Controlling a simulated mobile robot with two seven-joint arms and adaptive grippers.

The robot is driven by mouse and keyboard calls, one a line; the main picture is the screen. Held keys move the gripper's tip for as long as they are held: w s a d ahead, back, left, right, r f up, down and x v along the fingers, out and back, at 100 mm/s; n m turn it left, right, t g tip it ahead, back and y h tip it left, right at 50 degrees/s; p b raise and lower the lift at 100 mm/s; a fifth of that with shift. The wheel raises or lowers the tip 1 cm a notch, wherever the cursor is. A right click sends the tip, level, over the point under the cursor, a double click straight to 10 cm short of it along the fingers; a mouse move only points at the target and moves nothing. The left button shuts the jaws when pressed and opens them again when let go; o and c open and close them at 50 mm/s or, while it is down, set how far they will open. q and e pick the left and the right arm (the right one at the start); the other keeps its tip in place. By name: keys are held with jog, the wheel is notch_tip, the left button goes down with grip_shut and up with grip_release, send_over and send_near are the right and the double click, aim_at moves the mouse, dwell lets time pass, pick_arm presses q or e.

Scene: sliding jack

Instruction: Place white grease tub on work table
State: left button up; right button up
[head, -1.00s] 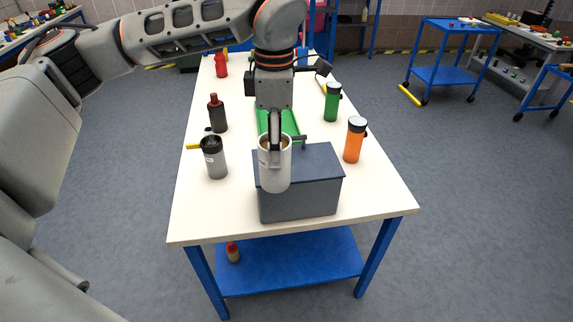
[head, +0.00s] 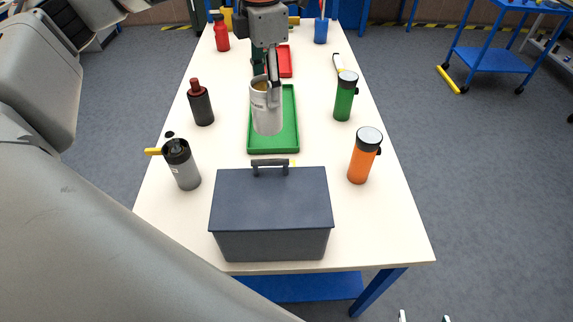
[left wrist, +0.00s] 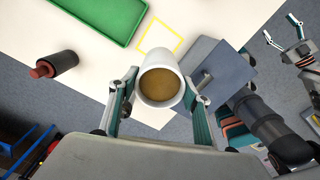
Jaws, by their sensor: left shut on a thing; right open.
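The white grease tub (head: 266,112) is open-topped with brown contents. My left gripper (head: 269,88) is shut on it and holds it upright, in front of the green tray (head: 273,146) in the head view. In the left wrist view the tub (left wrist: 163,86) sits between both fingers of my left gripper (left wrist: 160,80), beside a yellow square outline (left wrist: 178,48) marked on the work table (left wrist: 105,65). In the head view the toolbox mostly hides that outline. My right gripper (left wrist: 284,38) is open and empty, off the table beyond the toolbox.
The dark toolbox (head: 270,205) stands at the table's near end. A grey bottle (head: 182,165) and dark bottle (head: 201,104) stand left. An orange bottle (head: 362,158) and green bottle (head: 345,97) stand right. A red tray (head: 286,62) lies further back.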

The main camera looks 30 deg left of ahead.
aim_at(270, 116)
pick_arm(q)
jog(key=shift+w+f, duration=0.35)
jog(key=shift+f, duration=0.05)
jog(key=shift+w+f, duration=0.1)
jog(key=shift+f, duration=0.25)
notch_tip(270, 116, down, 19)
jog(key=shift+f, duration=0.15)
jog(key=o, duration=1.7)
jog(key=shift+f, duration=0.1)
jog(key=shift+c, duration=0.2)
notch_tip(270, 116, up, 12)
jog(key=shift+r+b, duration=0.2)
jog(key=shift+b, duration=0.1)
